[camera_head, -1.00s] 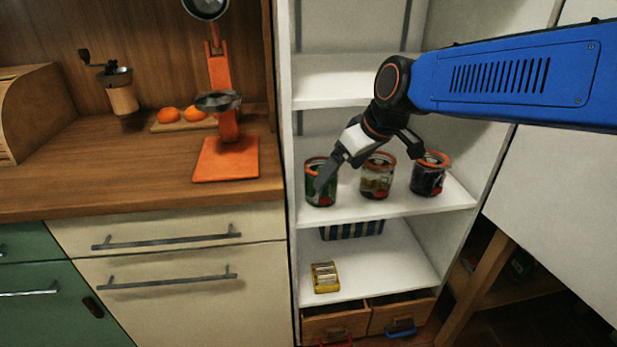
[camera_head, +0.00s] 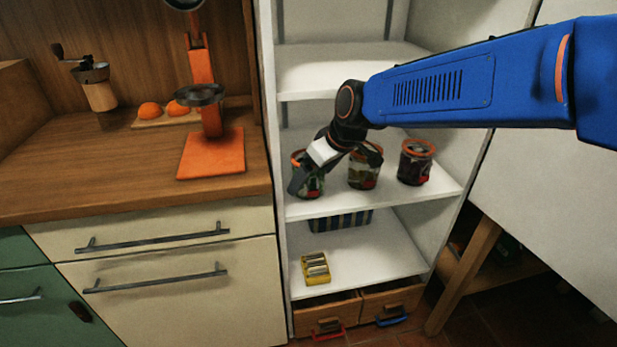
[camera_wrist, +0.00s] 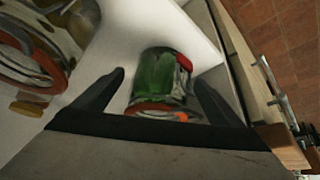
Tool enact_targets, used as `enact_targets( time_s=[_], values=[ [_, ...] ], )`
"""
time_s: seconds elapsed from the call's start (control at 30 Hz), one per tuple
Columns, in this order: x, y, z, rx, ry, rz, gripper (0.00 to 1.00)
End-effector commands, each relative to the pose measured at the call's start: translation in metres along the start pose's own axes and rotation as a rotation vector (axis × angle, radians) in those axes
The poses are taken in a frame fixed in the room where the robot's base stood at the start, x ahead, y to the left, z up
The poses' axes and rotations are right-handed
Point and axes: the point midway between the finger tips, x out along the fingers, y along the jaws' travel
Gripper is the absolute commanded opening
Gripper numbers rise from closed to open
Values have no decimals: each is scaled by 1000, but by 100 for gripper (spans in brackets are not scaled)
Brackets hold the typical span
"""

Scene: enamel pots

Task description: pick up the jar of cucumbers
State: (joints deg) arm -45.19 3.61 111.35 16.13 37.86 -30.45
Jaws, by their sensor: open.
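The jar of cucumbers (camera_head: 313,187), glass with green contents and an orange-red rim, stands at the left end of the middle shelf, partly hidden by my gripper. In the wrist view the green jar (camera_wrist: 153,72) lies between my two fingers, with a gap on both sides. My gripper (camera_wrist: 159,78) is open and empty, spread around the jar without visible contact. In the head view my gripper (camera_head: 332,170) reaches over the jar from above right, one finger in front of it and the other by the middle jar.
A middle jar (camera_head: 363,178) stands close to the right of the cucumber jar, and a dark jar (camera_head: 416,164) farther right. The shelf above (camera_head: 345,72) is empty. A wooden counter (camera_head: 120,170) stands left of the shelf unit. A yellow box (camera_head: 316,268) sits on the lower shelf.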

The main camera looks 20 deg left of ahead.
Motion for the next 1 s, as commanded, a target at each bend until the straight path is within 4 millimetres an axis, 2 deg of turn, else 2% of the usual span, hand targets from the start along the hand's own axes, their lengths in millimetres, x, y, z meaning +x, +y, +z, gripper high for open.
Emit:
enact_targets(
  time_s=[0.13,0.17,0.4,0.47,0.5,0.93,1.0],
  values=[
    [0,0,0,0,1,0,91],
    [-1,0,0,0,1,0,86],
    [-1,0,0,0,1,0,29],
    [-1,0,0,0,1,0,14],
    [-1,0,0,0,0,0,11],
    [-8,0,-4,0,4,1,10],
    [-12,0,3,1,4,1,10]
  ],
)
